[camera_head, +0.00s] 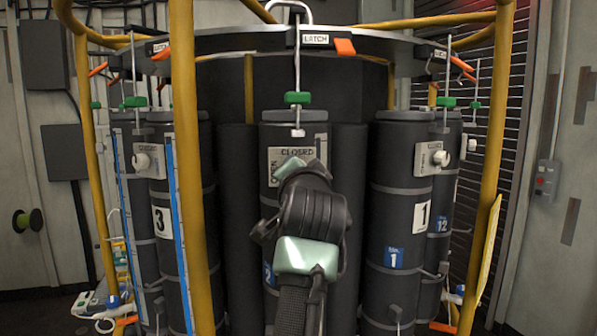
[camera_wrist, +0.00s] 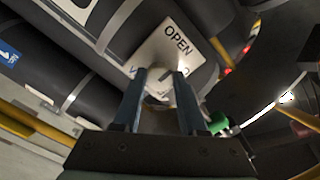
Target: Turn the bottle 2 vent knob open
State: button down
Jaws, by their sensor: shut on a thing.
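Bottle 2 (camera_head: 280,133) is the dark cylinder in the middle of the rosette in the head view, partly hidden behind my arm. Its placard (camera_head: 278,158) reads CLOSED along the top and OPEN on the left side. In the wrist view the placard (camera_wrist: 170,48) is tilted, with OPEN readable. The white vent knob (camera_wrist: 160,91) sits between the two blue fingers of my gripper (camera_wrist: 163,85), which is shut on it. In the head view my arm hides the knob and fingers. The fingers partly cover the knob, so I cannot tell its pointer direction.
Bottle 3 (camera_head: 162,250) stands left and bottle 1 (camera_head: 402,215) right, each with a white knob. Yellow upright bars (camera_head: 187,130) frame the rosette. An overhead ring carries orange latches (camera_head: 345,47). A green fitting (camera_head: 297,98) hangs above bottle 2.

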jog(key=shift+f, duration=0.1)
jog(key=shift+c, duration=2.2)
grip_release()
jog(key=shift+s, duration=0.15)
jog(key=s+b, duration=0.5)
jog(key=s, duration=0.7)
jog(key=shift+s+d+b, duration=0.3)
jog(key=shift+s+b, duration=0.05)
jog(key=shift+b, duration=0.05)
